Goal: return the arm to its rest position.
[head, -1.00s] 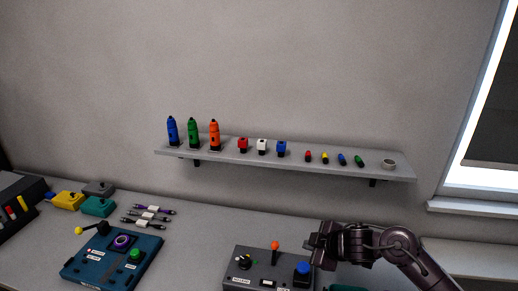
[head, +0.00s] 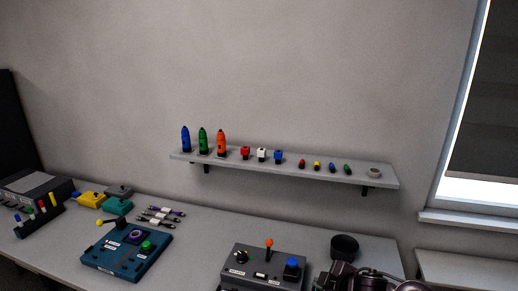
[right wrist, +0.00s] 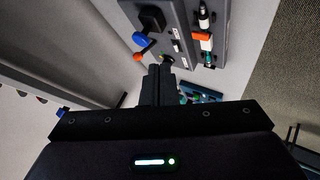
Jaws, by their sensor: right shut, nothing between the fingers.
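My right gripper (head: 335,275) is low at the bottom right of the head view, in front of a dark round cup (head: 344,247) and to the right of the grey control box (head: 262,268). In the right wrist view its fingers (right wrist: 158,82) are together with nothing between them. The grey box, with an orange-tipped lever and a blue button, also shows at the top of the right wrist view (right wrist: 178,12). My left gripper does not show in either view.
A wall shelf (head: 285,170) carries bottles, small blocks and a ring. A teal control box (head: 128,250), cables (head: 160,215) and coloured boxes (head: 90,200) lie on the left of the table (head: 215,230). A window is at the right.

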